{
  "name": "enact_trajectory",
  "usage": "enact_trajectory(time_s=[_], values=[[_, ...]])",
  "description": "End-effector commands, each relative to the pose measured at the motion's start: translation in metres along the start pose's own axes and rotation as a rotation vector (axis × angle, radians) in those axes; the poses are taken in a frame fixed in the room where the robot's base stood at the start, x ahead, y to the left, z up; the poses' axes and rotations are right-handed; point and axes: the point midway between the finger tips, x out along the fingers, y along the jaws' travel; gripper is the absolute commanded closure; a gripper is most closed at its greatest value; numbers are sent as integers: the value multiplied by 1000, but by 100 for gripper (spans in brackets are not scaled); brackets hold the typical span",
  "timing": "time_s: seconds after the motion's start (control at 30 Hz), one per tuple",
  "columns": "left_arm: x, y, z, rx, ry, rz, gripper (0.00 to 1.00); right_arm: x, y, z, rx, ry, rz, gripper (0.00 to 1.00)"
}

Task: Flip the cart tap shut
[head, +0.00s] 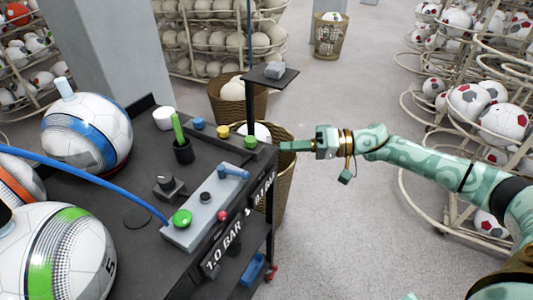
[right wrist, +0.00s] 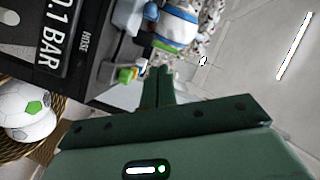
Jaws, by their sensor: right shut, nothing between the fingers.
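The grey valve block (head: 208,212) sits on the dark cart top (head: 137,172). A blue lever (head: 233,171), which looks like the tap, lies across its far end, pointing right. A green knob (head: 181,218) is at the block's near end and a small black knob (head: 205,197) between them. My right gripper (head: 284,146) is shut and empty, at the cart's far right edge, beyond the lever and apart from it. Its closed fingers also show in the right wrist view (right wrist: 157,84). My left gripper is not in view.
A blue hose (head: 95,181) runs to the block from the left. Large balls (head: 86,133) stand on the cart's left. A dark post with a shelf (head: 272,74) rises near my right gripper. Wicker baskets (head: 238,104) stand behind. Floor (head: 335,225) is clear right of the cart.

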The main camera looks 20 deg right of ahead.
Motion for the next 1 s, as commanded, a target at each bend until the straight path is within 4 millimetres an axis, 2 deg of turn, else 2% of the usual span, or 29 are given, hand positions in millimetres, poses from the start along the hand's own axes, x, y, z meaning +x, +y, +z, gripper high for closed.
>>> enact_trajectory(time_s=[0.17, 0.47, 0.7, 1.0], values=[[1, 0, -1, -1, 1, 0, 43, 29, 0, -1, -4, 2, -3, 100], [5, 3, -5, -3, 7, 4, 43, 94, 0, -1, -4, 3, -3, 100], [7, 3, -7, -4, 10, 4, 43, 102, 1, 31, -3, 2, 0, 100], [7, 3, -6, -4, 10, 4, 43, 103, 0, 38, -4, 3, 1, 100]])
